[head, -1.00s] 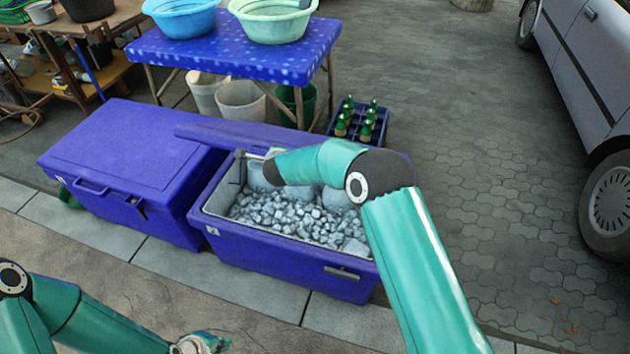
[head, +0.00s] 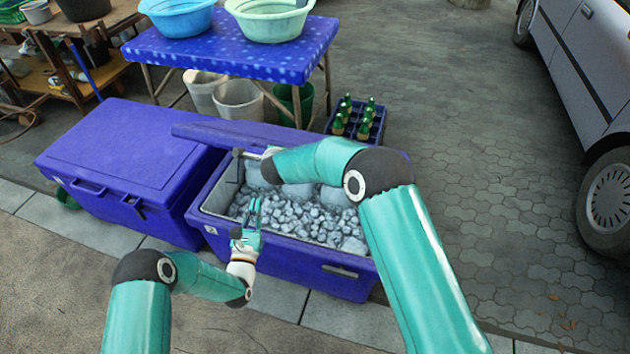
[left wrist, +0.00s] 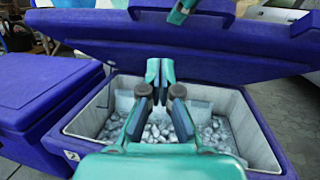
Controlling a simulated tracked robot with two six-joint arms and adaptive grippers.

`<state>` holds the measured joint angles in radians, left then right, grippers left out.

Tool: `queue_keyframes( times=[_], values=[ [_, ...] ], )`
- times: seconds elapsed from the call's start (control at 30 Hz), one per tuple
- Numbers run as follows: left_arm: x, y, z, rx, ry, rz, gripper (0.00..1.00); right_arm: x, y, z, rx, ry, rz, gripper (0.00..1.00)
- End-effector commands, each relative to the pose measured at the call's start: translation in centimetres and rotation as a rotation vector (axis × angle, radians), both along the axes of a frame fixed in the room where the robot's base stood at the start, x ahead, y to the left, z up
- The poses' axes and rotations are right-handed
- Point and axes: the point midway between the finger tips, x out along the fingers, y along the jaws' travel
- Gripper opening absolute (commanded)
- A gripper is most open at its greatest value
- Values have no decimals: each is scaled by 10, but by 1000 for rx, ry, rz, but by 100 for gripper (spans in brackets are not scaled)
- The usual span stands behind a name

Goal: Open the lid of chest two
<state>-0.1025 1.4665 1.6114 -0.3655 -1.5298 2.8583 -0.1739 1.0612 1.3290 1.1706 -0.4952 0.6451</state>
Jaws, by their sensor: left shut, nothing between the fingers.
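The right-hand blue chest (head: 290,265) stands open, full of ice chunks (head: 300,216), with a small white mark on its front. Its lid (head: 235,133) is raised and leans back on the far side; the left wrist view shows the lid (left wrist: 120,40) tilted up over the ice. My left gripper (head: 257,205) is shut and empty above the ice near the front rim; its closed fingertips (left wrist: 160,70) show in the left wrist view. My right arm reaches across the chest to the lid's left side. Its fingers are largely hidden, and I cannot tell whether they touch the lid.
A closed blue chest (head: 120,150) stands close on the left. Behind are a blue table (head: 235,58) with two basins, buckets beneath it, and a crate of green bottles (head: 357,120). A car (head: 590,80) stands far right. Paving between is clear.

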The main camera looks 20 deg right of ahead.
Motion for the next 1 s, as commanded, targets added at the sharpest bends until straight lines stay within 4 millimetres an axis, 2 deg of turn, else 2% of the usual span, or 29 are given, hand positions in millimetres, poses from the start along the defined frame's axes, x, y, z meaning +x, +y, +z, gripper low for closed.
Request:
queue_keyframes(
  times=[0.03,0.13,0.2,0.37,0.57,1.0],
  values=[
    [-9,-29,-7,-10,-30,-44,0,2,-4,2,-2,-5,-9,0],
    [-28,-69,-25,-3,-34,-110,0,2,-4,2,-2,-5,-8,0],
    [-43,-87,-38,2,-18,-144,0,2,-4,2,-2,-5,-8,0],
    [-59,-109,-47,8,-2,-186,0,2,-4,2,-2,-5,-8,0],
    [-45,-122,-43,10,-6,-191,0,2,-4,1,-1,-4,-8,0],
    [13,-163,-31,9,-5,-189,0,1,-4,1,-2,-4,-7,0]
  ],
)
